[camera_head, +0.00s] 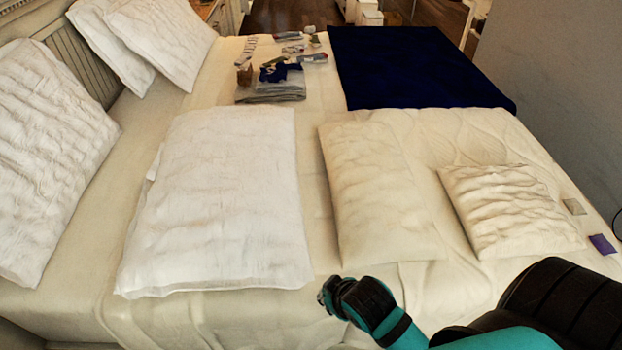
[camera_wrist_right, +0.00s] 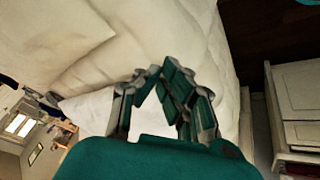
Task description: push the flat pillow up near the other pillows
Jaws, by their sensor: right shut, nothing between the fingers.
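A flat white pillow (camera_head: 222,195) lies on the bed left of the middle in the head view. Three other white pillows stand or lean by the headboard: a large one (camera_head: 45,155) at the left, and two overlapping ones (camera_head: 165,40) at the upper left. They are apart from the flat pillow. My right gripper (camera_head: 328,292) is shut and empty at the near edge of the bed, just right of the flat pillow's near right corner. In the right wrist view its fingers (camera_wrist_right: 155,75) come together before pale bedding. My left gripper is not in view.
Two cream pillows (camera_head: 375,190) (camera_head: 510,210) lie to the right. Folded laundry (camera_head: 270,92) with socks sits beyond the flat pillow. A dark blue blanket (camera_head: 415,65) covers the far right. Bare sheet (camera_head: 125,165) separates the flat pillow from the headboard pillows.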

